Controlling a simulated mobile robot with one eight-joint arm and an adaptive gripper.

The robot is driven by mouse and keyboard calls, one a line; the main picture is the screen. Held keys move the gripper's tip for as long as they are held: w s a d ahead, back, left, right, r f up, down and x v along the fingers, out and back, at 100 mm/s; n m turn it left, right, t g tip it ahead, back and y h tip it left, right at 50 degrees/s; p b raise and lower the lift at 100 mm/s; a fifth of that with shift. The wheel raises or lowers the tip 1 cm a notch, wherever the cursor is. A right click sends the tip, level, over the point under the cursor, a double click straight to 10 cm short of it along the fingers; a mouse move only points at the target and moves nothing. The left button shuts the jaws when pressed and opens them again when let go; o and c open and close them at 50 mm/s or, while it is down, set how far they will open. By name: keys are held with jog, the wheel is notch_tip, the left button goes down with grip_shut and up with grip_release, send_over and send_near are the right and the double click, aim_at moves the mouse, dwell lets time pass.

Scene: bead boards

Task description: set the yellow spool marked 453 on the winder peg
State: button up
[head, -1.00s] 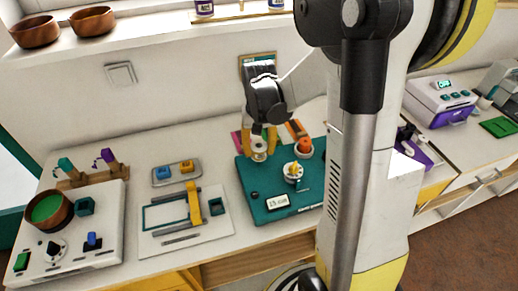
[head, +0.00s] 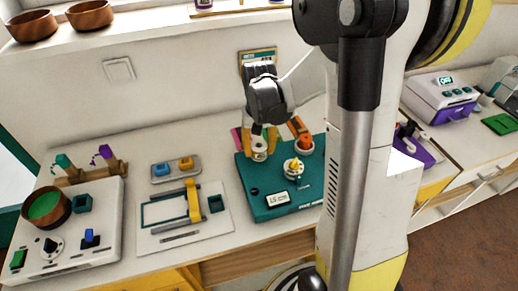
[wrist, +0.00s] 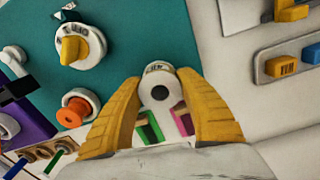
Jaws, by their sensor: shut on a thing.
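My gripper (head: 261,136) has its yellow fingers shut around a pale spool (head: 260,152), just above or at the back left of the teal board (head: 257,207). In the wrist view, the spool (wrist: 160,80) sits between the two fingertips (wrist: 160,95), its white end and dark centre hole facing the camera. A small label on its rim is too small to read. The colour of its winding is mostly hidden by the fingers. I cannot tell whether it touches the board. The winder peg cannot be clearly made out.
A white dial with a yellow knob (head: 294,165) and an orange spool on a white base (head: 305,143) stand to the right on the board. A white board with a yellow bar (head: 193,200) lies left.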

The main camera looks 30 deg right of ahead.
jog(key=shift+f, duration=0.1)
jog(key=shift+f+b, duration=0.8)
jog(key=shift+f, duration=0.15)
jog(key=o, duration=1.2)
jog(key=shift+o, duration=0.2)
jog(key=shift+r, duration=0.15)
notch_tip(320, 180, up, 7)
jog(key=p, duration=0.5)
